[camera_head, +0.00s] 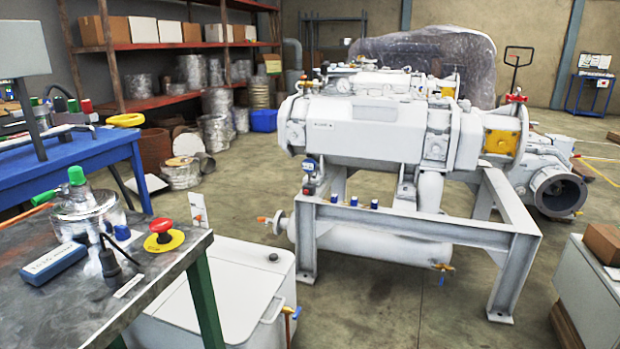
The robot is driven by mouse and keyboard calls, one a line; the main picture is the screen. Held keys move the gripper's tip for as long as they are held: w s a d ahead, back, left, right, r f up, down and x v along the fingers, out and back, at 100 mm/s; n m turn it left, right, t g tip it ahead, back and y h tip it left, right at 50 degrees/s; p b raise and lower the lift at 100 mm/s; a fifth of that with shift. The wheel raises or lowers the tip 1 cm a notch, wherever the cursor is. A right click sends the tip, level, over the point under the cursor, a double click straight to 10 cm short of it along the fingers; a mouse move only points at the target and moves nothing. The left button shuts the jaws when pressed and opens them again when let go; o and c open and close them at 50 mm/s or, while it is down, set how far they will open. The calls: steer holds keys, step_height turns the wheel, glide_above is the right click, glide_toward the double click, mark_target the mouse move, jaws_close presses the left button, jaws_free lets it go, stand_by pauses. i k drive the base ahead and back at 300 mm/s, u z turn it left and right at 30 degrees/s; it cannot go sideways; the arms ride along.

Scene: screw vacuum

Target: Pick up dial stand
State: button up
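I cannot pick out a dial stand for certain. A dark metal worktable (150,290) fills the lower left. On it stand a silvery round vessel with a green cap (88,210), a dark handled tool with a thin curved cable (110,262), a blue box with pale lettering (55,263), and a red knob on a yellow disc (163,235). My gripper is not in view.
A large white screw vacuum pump (370,130) stands on a grey frame (420,225). A white cabinet (235,285) stands right of the worktable. A blue bench (60,165) and red shelving (120,46) are behind. Bare floor (400,305) lies at front centre.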

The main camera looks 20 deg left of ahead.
mark_target(309, 165)
steer(key=z, duration=0.3)
steer(key=k, duration=0.8)
steer(key=z, duration=0.5)
steer(key=i, duration=2)
steer(key=u, duration=0.9)
steer(key=i, duration=1.45)
steer(key=u, duration=1.9)
steer(key=i, duration=0.85)
steer(key=u, duration=0.85)
